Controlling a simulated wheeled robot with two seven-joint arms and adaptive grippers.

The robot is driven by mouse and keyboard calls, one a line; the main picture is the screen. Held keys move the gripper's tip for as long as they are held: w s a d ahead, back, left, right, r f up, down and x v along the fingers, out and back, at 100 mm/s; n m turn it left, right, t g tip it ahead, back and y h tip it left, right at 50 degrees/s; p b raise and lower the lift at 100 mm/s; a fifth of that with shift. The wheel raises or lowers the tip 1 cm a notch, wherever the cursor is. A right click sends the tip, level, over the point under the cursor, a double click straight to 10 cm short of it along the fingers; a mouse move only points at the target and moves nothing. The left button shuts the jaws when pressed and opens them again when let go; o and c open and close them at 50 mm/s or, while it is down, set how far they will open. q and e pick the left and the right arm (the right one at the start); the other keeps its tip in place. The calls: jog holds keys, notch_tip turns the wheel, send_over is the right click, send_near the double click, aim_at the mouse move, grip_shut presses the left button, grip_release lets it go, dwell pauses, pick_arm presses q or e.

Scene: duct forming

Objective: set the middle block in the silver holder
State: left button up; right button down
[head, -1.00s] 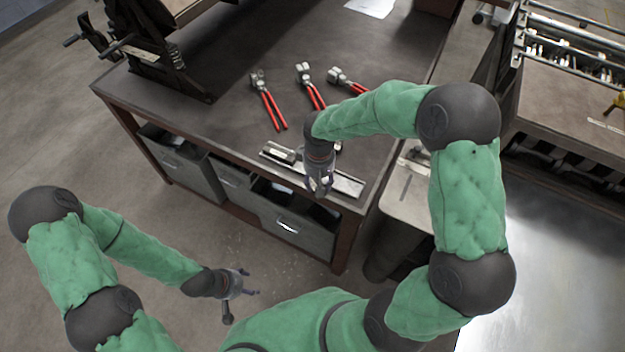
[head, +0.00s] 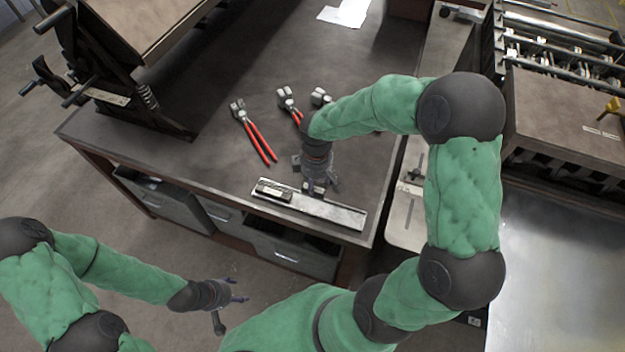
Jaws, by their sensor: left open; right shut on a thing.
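The silver holder (head: 343,214) is a long, shallow metal tray lying along the front edge of the dark table. One dark-topped metal block (head: 274,191) sits in its left end. My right gripper (head: 318,188) points down over the middle of the holder, shut on a small metal block (head: 313,190) mostly hidden by the fingers. I cannot tell whether that block touches the holder floor. Another small block (head: 296,161) partly shows on the table behind the holder, beside the gripper. My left gripper (head: 240,293) is open and empty, low in front of the table.
Several red-handled tools (head: 254,135) lie on the table (head: 215,120) behind the holder; my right arm partly covers them. A dark machine (head: 130,75) stands at the table's left. Drawers (head: 290,250) are under the front edge. The holder's right half is clear.

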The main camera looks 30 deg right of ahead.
jog(key=shift+f+b, duration=3.6)
jog(key=shift+f, duration=1.15)
jog(key=shift+c, duration=2.2)
grip_release()
notch_tip(320, 180, up, 12)
